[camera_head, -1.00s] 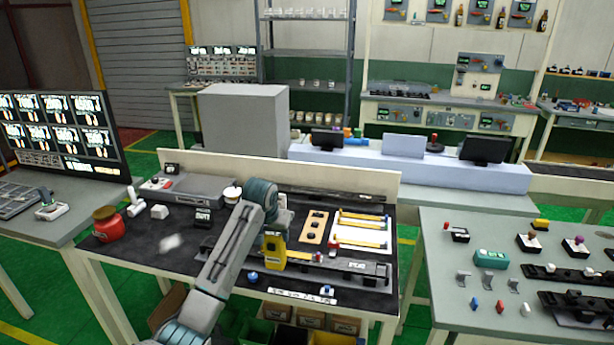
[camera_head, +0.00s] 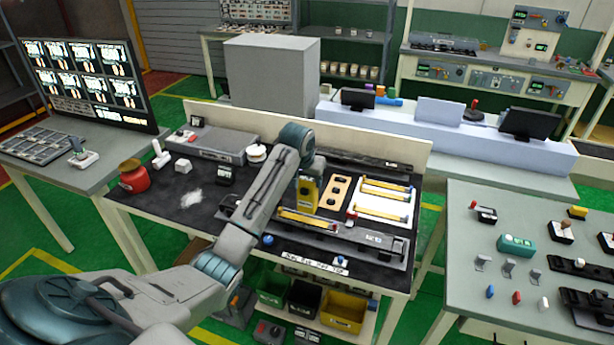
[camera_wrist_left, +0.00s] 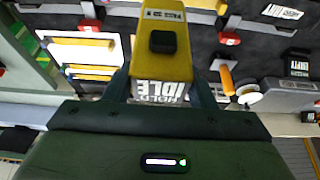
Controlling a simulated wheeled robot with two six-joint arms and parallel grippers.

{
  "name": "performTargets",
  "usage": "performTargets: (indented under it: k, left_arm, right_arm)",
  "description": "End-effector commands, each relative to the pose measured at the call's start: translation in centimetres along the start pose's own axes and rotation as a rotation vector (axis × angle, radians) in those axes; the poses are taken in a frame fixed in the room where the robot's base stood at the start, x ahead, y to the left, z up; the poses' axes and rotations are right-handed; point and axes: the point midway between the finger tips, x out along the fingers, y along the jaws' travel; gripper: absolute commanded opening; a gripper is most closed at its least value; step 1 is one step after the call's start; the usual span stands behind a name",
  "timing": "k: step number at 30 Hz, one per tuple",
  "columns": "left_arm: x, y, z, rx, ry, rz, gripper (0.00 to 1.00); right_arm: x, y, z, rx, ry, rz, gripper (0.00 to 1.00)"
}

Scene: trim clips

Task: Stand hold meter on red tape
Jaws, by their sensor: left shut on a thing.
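The hold meter (camera_head: 307,193) is a yellow block over the black-topped bench (camera_head: 185,222), just behind a long dark rail. In the left wrist view the meter (camera_wrist_left: 162,55) shows a black button and a white label reading HOLD and IDLE. My left gripper (camera_head: 304,172) is shut on it; the fingers (camera_wrist_left: 160,88) lie on either side of it. I cannot tell whether its base touches the bench. I cannot make out the red tape for certain; a small red and white piece (camera_head: 350,218) lies to the meter's right. My right gripper is not seen.
A tan board with holes (camera_head: 335,194) and a white tray with yellow strips (camera_head: 372,212) lie right of the meter. The dark rail (camera_head: 375,240) runs along the front. A red jar (camera_head: 133,177) stands at left. A low back panel (camera_head: 385,140) closes the bench.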

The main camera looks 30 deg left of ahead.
Motion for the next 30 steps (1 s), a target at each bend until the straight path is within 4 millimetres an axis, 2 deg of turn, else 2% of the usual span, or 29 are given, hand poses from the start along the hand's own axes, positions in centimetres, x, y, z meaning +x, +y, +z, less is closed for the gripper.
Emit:
performTargets:
  k: [5, 15, 30]
  left_arm:
    - [1.4, 0.0, 0.6, 0.000, -0.001, 0.000, 0.33]
    - [3.5, 0.0, 1.5, 0.000, -0.001, -0.001, 0.33]
    - [4.1, 0.0, 1.7, 0.000, 0.000, -0.001, 0.33]
  right_arm:
    - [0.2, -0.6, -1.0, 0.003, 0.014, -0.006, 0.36]
    - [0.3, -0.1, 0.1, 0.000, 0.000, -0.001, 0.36]
    - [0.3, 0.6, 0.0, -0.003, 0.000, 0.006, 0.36]
